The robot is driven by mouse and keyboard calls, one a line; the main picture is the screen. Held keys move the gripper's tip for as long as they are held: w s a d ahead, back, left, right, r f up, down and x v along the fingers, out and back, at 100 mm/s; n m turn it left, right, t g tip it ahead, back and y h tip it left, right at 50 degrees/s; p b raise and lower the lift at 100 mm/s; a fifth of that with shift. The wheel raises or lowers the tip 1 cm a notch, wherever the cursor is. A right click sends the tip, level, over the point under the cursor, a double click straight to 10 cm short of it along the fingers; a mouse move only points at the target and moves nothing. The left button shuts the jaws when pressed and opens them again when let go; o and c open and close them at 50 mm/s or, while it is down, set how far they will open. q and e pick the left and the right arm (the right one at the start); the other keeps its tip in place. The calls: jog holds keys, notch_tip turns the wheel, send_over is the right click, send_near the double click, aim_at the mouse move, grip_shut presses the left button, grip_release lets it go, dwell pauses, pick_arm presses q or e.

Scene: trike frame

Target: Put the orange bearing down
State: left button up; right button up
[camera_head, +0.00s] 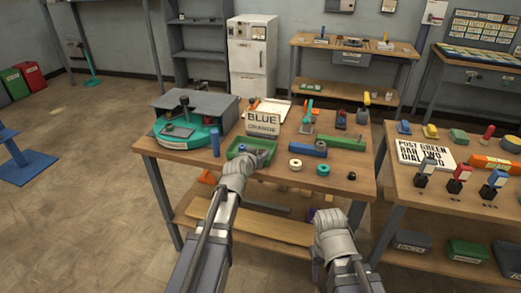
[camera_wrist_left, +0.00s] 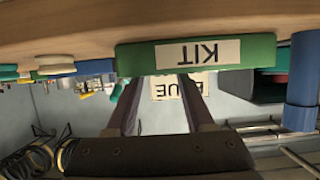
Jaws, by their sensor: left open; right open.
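I cannot make out an orange bearing for certain in either view. A green tray (camera_head: 236,145) sits near the front of the middle table. It also shows upside down in the left wrist view, with a KIT label on its wall (camera_wrist_left: 135,57). My left gripper (camera_head: 262,154) is at the tray's right front part and hides some of its inside. In the left wrist view its two fingers (camera_wrist_left: 160,98) are apart, with nothing seen between them. My right gripper (camera_head: 335,222) is open, in front of the table and lower than its top.
A blue cylinder (camera_head: 215,146) stands left of the tray; a blue vise-like block (camera_head: 304,147) lies right of it. A BLUE ORANGE sign (camera_head: 262,122) stands behind the tray.

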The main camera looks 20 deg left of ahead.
pick_arm(q)
jog(key=p+v, duration=0.3)
jog(key=v, duration=0.5)
jog(key=s+d+f+m+g+h, duration=0.25)
jog(key=s+d+f+g, duration=0.55)
jog(key=d, duration=0.5)
jog(key=s+d+f+g+y, duration=0.1)
jog(key=s+f+g+y, duration=0.1)
jog(key=s, duration=0.6)
jog(key=s+d+f+g+y, duration=0.2)
jog(key=s+f+g, duration=0.1)
jog(key=s, duration=0.5)
jog(key=shift+s+m+g, duration=0.35)
jog(key=shift+m+g, duration=0.1)
jog(key=shift+g, duration=0.05)
jog(key=shift+f, duration=0.1)
